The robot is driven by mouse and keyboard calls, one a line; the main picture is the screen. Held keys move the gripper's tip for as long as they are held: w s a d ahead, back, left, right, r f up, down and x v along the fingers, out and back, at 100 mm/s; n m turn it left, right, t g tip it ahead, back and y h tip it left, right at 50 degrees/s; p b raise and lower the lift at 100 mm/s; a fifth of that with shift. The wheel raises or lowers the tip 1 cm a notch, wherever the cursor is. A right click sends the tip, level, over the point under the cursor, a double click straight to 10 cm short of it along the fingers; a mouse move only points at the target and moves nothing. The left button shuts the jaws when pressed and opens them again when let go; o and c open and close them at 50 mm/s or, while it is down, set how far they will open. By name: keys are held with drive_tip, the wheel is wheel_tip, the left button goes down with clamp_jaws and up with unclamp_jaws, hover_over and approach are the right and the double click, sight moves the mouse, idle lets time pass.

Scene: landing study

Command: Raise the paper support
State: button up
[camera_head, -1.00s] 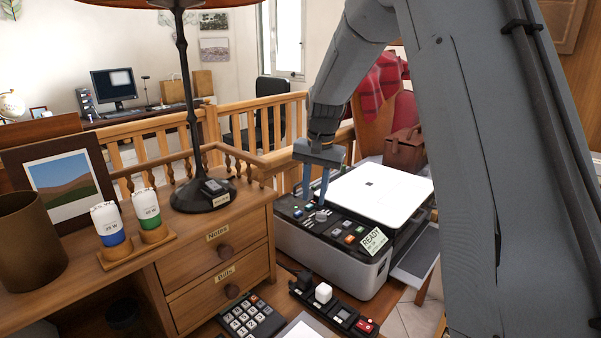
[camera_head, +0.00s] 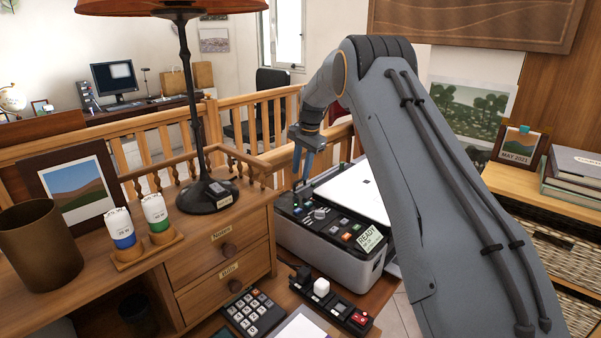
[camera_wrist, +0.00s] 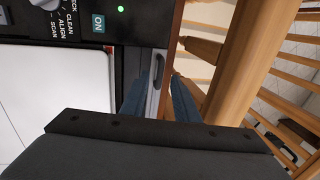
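The printer (camera_head: 318,252) stands on the desk, with a white lid (camera_head: 358,192) and a dark control panel. In the wrist view its white lid (camera_wrist: 50,100) is at the left and its ON button (camera_wrist: 98,23) at the top. A narrow grey strip with a dark slot-like grip (camera_wrist: 158,72) runs along the printer's edge; it looks like the paper support, lying low. My gripper (camera_head: 301,178) is over the printer's far left edge. In the wrist view its blue fingers (camera_wrist: 157,92) are apart, with the grey strip showing between them. I cannot tell whether they touch it.
A wooden railing (camera_head: 250,120) runs close behind the printer. A lamp (camera_head: 206,195) stands on the drawer unit (camera_head: 222,262) at the left. A power strip (camera_head: 340,308) and a calculator (camera_head: 253,314) lie in front. A white READY label (camera_head: 370,238) sits on the printer's corner.

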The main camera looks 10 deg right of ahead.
drive_tip(key=shift+w+a+f, duration=0.15)
drive_tip(key=shift+f, duration=1.05)
clamp_jaws()
wheel_tip(320, 180, up, 8)
drive_tip(key=shift+r, duration=0.15)
unclamp_jaws()
